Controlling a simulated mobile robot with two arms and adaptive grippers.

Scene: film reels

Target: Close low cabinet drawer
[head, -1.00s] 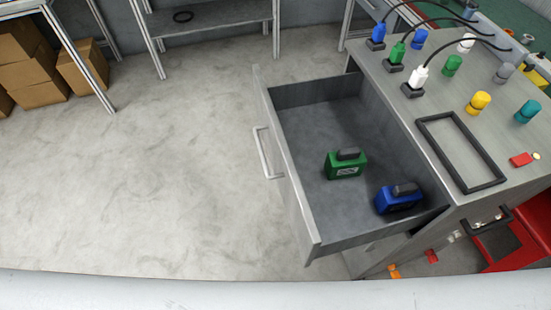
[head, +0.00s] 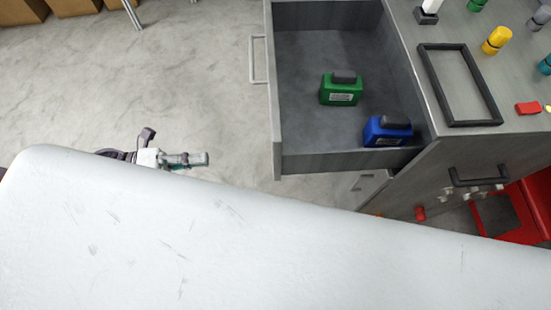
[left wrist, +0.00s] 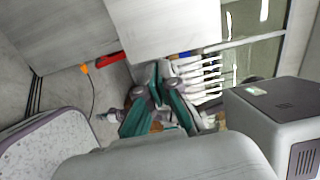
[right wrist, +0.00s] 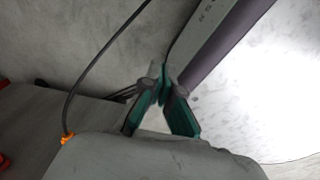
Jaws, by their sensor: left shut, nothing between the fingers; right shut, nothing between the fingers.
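The low cabinet (head: 425,165) stands at the right of the head view. Its drawer (head: 274,125) is pulled well out to the left, with its handle (head: 258,60) on the outer front face. A green case (head: 341,93) and a blue case (head: 387,132) lie inside. My left gripper (head: 206,159) is left of and nearer than the drawer front, apart from it. It is shut and empty; it also shows in the left wrist view (left wrist: 162,68). My right gripper (right wrist: 160,72) is shut and empty in the right wrist view and hidden in the head view.
The cabinet top holds a black rectangular frame (head: 458,85), a yellow knob (head: 496,40) and a red tag (head: 528,108). A red unit (head: 520,222) stands at the right. Open floor (head: 150,80) lies left of the drawer. A cable (right wrist: 85,80) crosses the right wrist view.

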